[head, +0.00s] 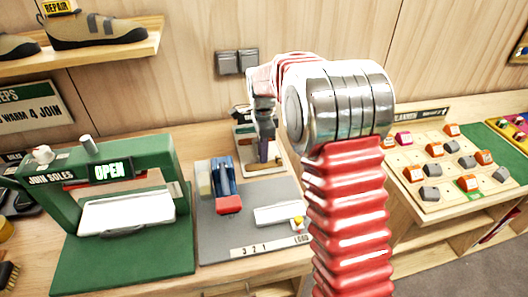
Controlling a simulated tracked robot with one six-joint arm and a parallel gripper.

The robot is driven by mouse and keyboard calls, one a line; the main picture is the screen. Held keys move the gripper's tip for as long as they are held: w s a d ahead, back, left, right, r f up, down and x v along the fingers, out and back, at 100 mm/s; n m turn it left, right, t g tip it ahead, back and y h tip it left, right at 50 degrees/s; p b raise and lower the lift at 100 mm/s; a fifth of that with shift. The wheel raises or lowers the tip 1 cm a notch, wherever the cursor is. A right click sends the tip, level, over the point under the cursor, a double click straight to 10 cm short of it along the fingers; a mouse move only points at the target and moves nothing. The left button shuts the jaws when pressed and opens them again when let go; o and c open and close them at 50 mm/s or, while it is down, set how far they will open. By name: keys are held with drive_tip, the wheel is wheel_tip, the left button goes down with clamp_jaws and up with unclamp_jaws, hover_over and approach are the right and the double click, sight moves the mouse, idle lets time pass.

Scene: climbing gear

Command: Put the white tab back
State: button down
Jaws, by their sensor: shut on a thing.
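My gripper (263,150) points down above the back of the grey board (250,192), left of my arm's metal joint. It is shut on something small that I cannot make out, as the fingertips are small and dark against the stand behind. A white block (276,214) lies on the board's right side, next to a small yellow knob (298,221). I cannot tell whether this block is the white tab. A blue clamp-like piece with a red front (228,204) stands on the board's left. A strip marked "3 2 1 LOAD" (268,247) runs along the front.
A green sole press (110,175) with an "OPEN" display and a pale slab stands at the left. A small stand (243,132) is behind my gripper. A tray of coloured and grey pieces (455,190) is at the right. Shoes sit on a shelf (90,50) above left.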

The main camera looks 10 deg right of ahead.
drive_tip(key=shift+f, duration=0.2)
drive_tip(key=c, duration=1.7)
unclamp_jaws()
drive_tip(key=shift+r, duration=0.1)
wheel_tip(320, 180, up, 12)
drive_tip(key=shift+r, duration=0.15)
